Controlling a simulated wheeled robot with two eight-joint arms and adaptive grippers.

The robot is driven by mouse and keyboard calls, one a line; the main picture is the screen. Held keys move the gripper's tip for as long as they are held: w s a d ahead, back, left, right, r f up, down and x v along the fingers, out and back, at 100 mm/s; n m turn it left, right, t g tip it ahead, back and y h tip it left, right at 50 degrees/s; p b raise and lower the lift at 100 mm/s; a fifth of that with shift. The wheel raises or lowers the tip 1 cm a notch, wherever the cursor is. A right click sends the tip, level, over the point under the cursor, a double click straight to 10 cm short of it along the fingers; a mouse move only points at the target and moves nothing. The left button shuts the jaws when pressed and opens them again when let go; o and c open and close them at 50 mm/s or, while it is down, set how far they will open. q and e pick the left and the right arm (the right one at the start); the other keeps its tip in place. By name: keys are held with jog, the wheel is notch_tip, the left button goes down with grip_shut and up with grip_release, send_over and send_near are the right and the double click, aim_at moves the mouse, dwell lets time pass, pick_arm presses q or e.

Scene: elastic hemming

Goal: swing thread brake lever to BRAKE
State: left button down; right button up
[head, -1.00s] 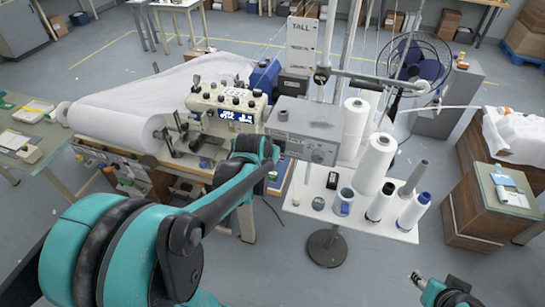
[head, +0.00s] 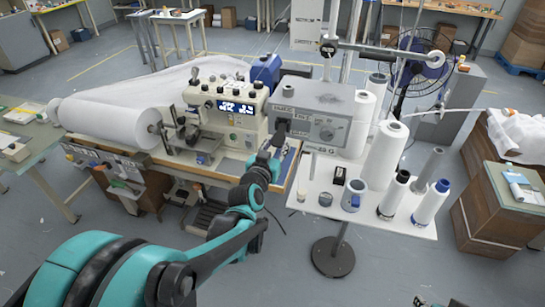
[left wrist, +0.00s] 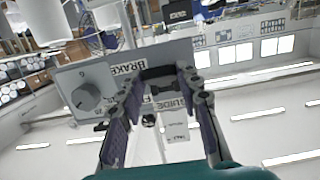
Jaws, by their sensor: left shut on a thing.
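The grey thread box (head: 318,99) stands on the right of the sewing machine, with a round knob on its front. In the left wrist view its front panel (left wrist: 70,75) carries a BRAKE label (left wrist: 127,67) and a GUIDE label (left wrist: 171,103). My left gripper (head: 281,128) is at the left part of the box front. In the left wrist view its fingers (left wrist: 162,92) are shut around a dark lever (left wrist: 160,86) between the two labels. The lever's exact angle is hard to tell. Only a bit of my right gripper (head: 421,302) shows at the bottom edge.
The sewing machine (head: 226,108) stands left of the box. A white shelf (head: 320,212) with several spools and small cups is close below and right of it. A white thread cone (head: 386,153) stands beside the box. Floor in front is clear.

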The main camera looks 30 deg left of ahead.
pick_arm(q)
jog(key=shift+f+b, duration=0.1)
jog(key=shift+b, duration=0.25)
pick_arm(e)
jog(key=shift+s+f, duration=0.4)
jog(key=shift+f, duration=0.15)
pick_arm(q)
jog(key=c, duration=1)
grip_release()
jog(key=shift+c, duration=0.2)
jog(key=v, duration=1.2)
jog(key=shift+f, duration=0.2)
jog(key=s+d+f+m+g+h+b, duration=0.1)
jog(key=d+f+m+g+h+b, duration=0.3)
jog(key=d+f, duration=0.55)
jog(key=s+d+f+n+g+b, duration=0.1)
jog(key=s+d+f+g+b, duration=0.1)
jog(key=s+f, duration=0.6)
jog(key=s+d+g, duration=0.1)
jog(key=g, duration=0.1)
jog(key=shift+g+b, duration=0.35)
jog(key=shift+g, duration=0.05)
pick_arm(e)
notch_tip(320, 180, down, 7)
jog(key=shift+r, duration=0.15)
